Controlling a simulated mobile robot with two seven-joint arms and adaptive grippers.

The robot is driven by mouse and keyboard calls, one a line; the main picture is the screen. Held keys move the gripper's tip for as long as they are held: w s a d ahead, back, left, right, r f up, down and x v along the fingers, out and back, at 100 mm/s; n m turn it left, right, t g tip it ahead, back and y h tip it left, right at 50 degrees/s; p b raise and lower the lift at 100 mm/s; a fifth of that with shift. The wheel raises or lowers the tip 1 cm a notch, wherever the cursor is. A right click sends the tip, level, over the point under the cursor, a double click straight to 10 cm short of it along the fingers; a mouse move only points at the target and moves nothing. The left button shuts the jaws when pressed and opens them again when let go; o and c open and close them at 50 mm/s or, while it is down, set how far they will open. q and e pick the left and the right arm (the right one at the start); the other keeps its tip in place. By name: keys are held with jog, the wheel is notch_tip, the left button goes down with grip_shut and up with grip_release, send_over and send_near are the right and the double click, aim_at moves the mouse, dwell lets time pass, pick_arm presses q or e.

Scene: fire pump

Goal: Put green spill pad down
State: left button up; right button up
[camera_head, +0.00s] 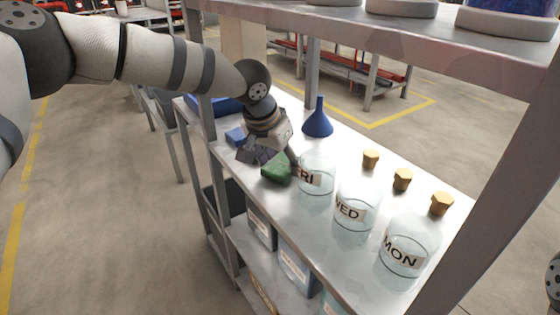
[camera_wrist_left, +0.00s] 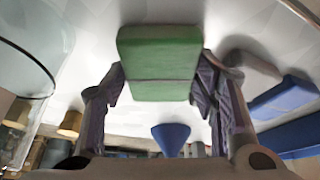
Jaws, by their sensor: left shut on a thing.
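The green spill pad (camera_head: 276,168) is between the fingers of my left gripper (camera_head: 268,160), low over the metal shelf (camera_head: 240,185) or touching it; I cannot tell which. In the left wrist view the pad (camera_wrist_left: 160,62) is a green block between the dark fingers of the left gripper (camera_wrist_left: 158,88), which is shut on it. My right gripper is not clearly in view; only a dark part shows at the right edge of the head view.
Clear bottles labelled FRI (camera_head: 316,185), WED (camera_head: 355,215) and MON (camera_head: 405,250) stand right of the pad. A blue funnel (camera_head: 318,122) stands behind. A blue block (camera_head: 236,136) lies left of the gripper. Shelf posts frame the space, and an upper shelf (camera_head: 400,40) hangs above.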

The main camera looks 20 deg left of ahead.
pick_arm(q)
jog(key=shift+s+f, duration=0.15)
jog(key=shift+f, duration=0.4)
jog(key=o, duration=0.7)
jog(key=shift+o, duration=0.2)
jog(key=shift+f, duration=0.25)
jog(key=shift+r, duration=0.1)
